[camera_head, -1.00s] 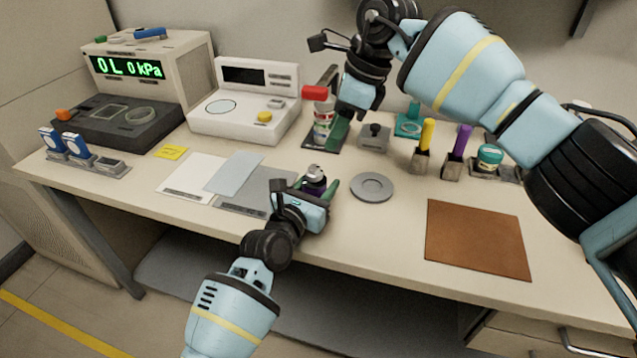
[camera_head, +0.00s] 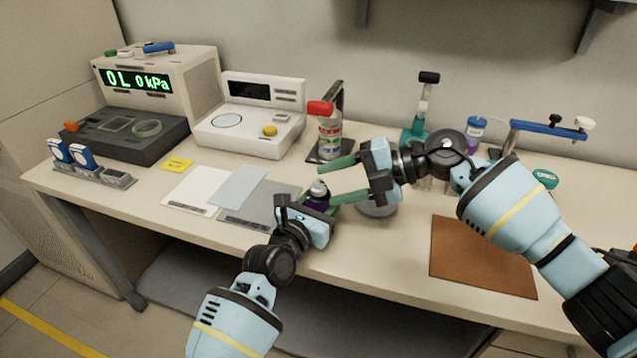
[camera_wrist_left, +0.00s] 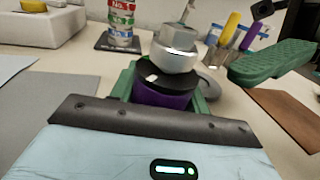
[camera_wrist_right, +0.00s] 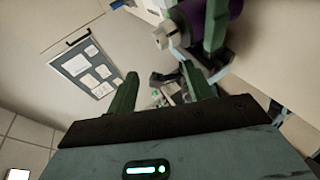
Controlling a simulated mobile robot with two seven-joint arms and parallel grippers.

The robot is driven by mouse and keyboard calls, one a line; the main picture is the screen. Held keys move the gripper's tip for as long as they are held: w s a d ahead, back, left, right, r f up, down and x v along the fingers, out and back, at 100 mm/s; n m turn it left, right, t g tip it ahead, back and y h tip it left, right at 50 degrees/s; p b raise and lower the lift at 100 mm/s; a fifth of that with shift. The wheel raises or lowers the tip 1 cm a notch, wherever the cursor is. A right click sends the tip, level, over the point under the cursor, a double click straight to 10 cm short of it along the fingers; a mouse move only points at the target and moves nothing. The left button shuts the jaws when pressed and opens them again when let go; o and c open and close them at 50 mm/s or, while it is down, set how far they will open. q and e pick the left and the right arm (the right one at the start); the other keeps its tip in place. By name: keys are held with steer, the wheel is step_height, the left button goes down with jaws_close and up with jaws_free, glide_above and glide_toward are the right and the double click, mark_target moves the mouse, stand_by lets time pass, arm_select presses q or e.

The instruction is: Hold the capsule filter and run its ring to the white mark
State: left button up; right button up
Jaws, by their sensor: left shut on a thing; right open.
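The capsule filter (camera_head: 317,197) has a purple body, a dark collar and a silver faceted top; it stands about upright above the bench's front part. My left gripper (camera_head: 322,204) is shut on its purple body. In the left wrist view the purple body (camera_wrist_left: 165,97) sits between the green fingers, with the silver ring (camera_wrist_left: 176,52) above. A small pale spot shows on the dark collar; I cannot tell if it is the white mark. My right gripper (camera_head: 331,180) is open and empty, its fingers pointing left near the silver top. The filter also shows in the right wrist view (camera_wrist_right: 163,38).
A bottle (camera_head: 330,137) under a red-handled stand is behind the right gripper. A white instrument (camera_head: 248,115) and a pressure readout (camera_head: 135,80) stand at the back left. A brown mat (camera_head: 480,258) lies at the right, beside a grey round plate (camera_head: 377,208) partly hidden by my right arm.

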mark_target(325, 186)
steer(key=s+d+f+m+t+y, duration=0.1)
steer(key=d+f+m+t+y, duration=0.2)
steer(key=m, duration=0.7)
steer(key=d+m+t, duration=0.3)
steer(key=d+m, duration=0.1)
steer(key=m, duration=0.5)
steer(key=x, duration=1.1)
steer(key=shift+a, duration=0.35)
steer(key=c, duration=1)
